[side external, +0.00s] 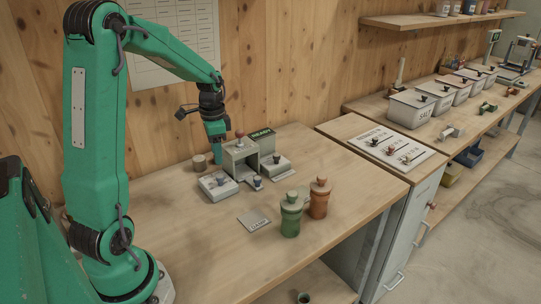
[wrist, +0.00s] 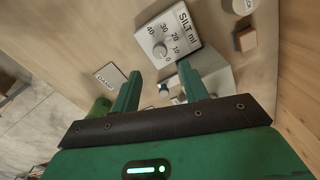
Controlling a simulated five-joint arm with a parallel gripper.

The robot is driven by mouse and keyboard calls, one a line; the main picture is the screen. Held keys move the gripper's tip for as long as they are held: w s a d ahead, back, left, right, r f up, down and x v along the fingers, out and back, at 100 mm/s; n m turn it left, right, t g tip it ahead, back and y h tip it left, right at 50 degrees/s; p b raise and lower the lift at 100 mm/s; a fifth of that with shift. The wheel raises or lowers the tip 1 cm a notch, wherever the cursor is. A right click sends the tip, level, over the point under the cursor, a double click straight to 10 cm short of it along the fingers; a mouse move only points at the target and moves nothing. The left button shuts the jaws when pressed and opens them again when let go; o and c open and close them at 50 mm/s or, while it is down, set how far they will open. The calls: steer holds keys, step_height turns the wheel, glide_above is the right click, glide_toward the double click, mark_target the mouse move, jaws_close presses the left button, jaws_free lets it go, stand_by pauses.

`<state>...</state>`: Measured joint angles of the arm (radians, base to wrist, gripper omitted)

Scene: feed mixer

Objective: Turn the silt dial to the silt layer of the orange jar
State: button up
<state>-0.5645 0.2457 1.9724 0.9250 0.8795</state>
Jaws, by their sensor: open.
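The silt dial (wrist: 160,50) shows in the wrist view as a round knob on a pale box marked SILT ml, with a scale from 0 to 40. The knob's exact setting is too small to read. In the side view the low pale box (side external: 217,185) left of the grey stand appears to be this unit.
A green jar (side external: 290,215) stands beside the orange one, near a DAMP card (side external: 255,220). A grey stand with a red knob (side external: 240,134) and a READY sign (side external: 262,133) are close to my gripper.

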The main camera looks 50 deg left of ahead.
mark_target(220, 176)
steer(key=shift+f, duration=0.1)
steer(key=shift+f, duration=3.8)
jaws_close()
